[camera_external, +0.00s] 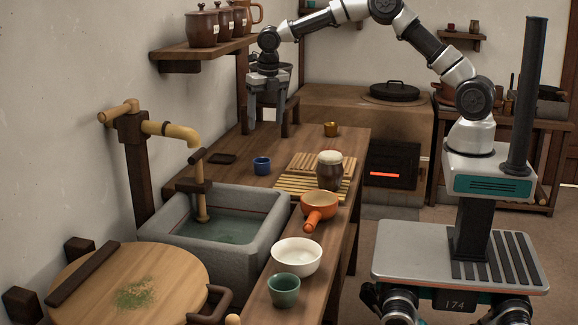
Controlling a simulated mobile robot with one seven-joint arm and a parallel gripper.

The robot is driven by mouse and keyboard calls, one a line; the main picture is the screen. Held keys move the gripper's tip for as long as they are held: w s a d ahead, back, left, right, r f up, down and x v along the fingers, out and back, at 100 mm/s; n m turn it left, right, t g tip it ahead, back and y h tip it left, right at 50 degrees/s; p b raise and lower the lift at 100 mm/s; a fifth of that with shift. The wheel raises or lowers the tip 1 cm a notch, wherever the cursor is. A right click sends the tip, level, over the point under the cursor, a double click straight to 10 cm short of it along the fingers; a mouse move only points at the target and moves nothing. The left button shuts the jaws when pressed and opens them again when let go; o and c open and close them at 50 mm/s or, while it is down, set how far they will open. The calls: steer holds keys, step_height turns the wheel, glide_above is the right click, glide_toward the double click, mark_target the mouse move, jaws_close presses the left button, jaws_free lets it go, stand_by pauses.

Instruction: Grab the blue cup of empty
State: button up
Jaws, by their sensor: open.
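A small blue cup (262,166) stands upright on the wooden counter (235,178), behind the stone sink and left of the bamboo mats. Its inside is too small to make out clearly. My gripper (266,122) points down above the back part of the counter, near the wall shelf. It is open, and I see nothing held in it. It is higher in the picture than the blue cup and apart from it.
A dark flat dish (222,158) lies left of the cup. A lidded jar (330,171) stands on bamboo mats (300,187) to the right. An orange pan (319,206), white bowl (297,257) and green cup (284,290) line the front. The sink (225,230) holds water under a tap.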

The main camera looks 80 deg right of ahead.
steer(key=b, duration=0.2)
glide_above(262, 161)
steer(key=s+a, duration=0.2)
steer(key=a, duration=0.1)
step_height(262, 161, down, 10)
steer(key=shift+f, duration=0.2)
steer(key=shift+w+d+f+b, duration=0.1)
steer(key=shift+w+f+b, duration=0.1)
steer(key=shift+f, duration=0.65)
steer(key=shift+w+d+f+b, duration=0.15)
steer(key=shift+w+f, duration=0.1)
steer(key=shift+f, duration=0.65)
steer(key=shift+w+d+f+b, duration=0.1)
steer(key=shift+w+f+b, duration=0.1)
steer(key=shift+f, duration=0.65)
steer(key=c, duration=1.2)
